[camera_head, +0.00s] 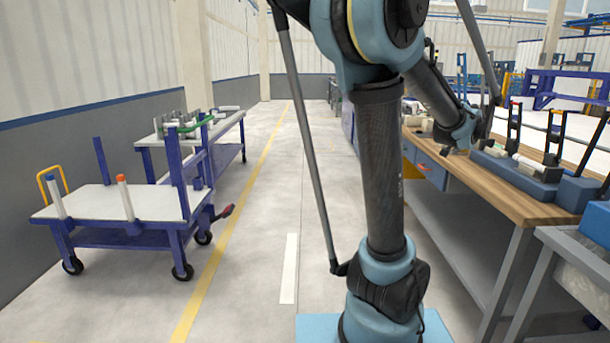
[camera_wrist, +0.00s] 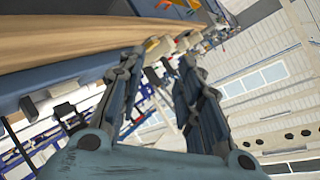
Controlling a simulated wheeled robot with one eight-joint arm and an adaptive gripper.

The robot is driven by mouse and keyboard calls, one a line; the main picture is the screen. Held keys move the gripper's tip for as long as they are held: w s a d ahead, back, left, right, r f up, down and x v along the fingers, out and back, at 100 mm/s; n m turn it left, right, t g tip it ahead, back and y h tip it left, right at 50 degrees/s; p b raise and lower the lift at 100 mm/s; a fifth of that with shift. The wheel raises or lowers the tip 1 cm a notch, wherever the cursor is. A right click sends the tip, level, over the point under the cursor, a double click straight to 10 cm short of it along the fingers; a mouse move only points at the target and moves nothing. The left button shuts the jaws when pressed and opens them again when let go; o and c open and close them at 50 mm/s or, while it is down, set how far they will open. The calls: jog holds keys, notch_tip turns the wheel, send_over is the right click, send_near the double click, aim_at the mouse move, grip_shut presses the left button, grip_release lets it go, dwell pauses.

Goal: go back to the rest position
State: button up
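My arm rises in the middle of the head view and bends down to the right, with its wrist above the wooden workbench (camera_head: 510,205). My gripper is small and partly hidden there. In the wrist view my gripper (camera_wrist: 160,62) shows two dark fingers spread apart, with a gap between them and nothing held. The bench shows tilted at the upper left of the wrist view (camera_wrist: 60,42). Pale pieces (camera_wrist: 165,47) show beyond the fingertips; they look apart from the fingers, but I cannot tell the distance.
Blue holders (camera_head: 518,175) with pipes lie along the bench. A blue wheeled cart (camera_head: 90,204) with upright capped posts stands at the left. A table (camera_head: 226,126) with several pipes stands behind it. The floor aisle (camera_head: 262,200) is clear. A grey-topped table (camera_head: 572,245) is at the right.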

jog(key=s+a+f+n+g+y, duration=0.15)
jog(key=a+f, duration=0.25)
jog(key=a, duration=0.5)
jog(key=s+a+f+n+g+y, duration=0.1)
jog(key=s+a+f+n+y, duration=0.15)
jog(key=a, duration=0.55)
jog(key=s+a+f+n+g+y, duration=0.1)
jog(key=s+a+f+n+g, duration=0.2)
jog(key=a, duration=0.6)
jog(key=s+a+f+n+g, duration=0.2)
jog(key=s+a+f+n, duration=0.1)
jog(key=s+f, duration=0.4)
jog(key=s+a+f+n+g, duration=0.2)
jog(key=s+a+f+n, duration=0.2)
jog(key=s, duration=0.9)
notch_tip(320, 180, down, 3)
jog(key=shift+s+a+f, duration=0.1)
jog(key=shift+s+a, duration=0.1)
jog(key=shift+a, duration=1)
jog(key=shift+g, duration=0.25)
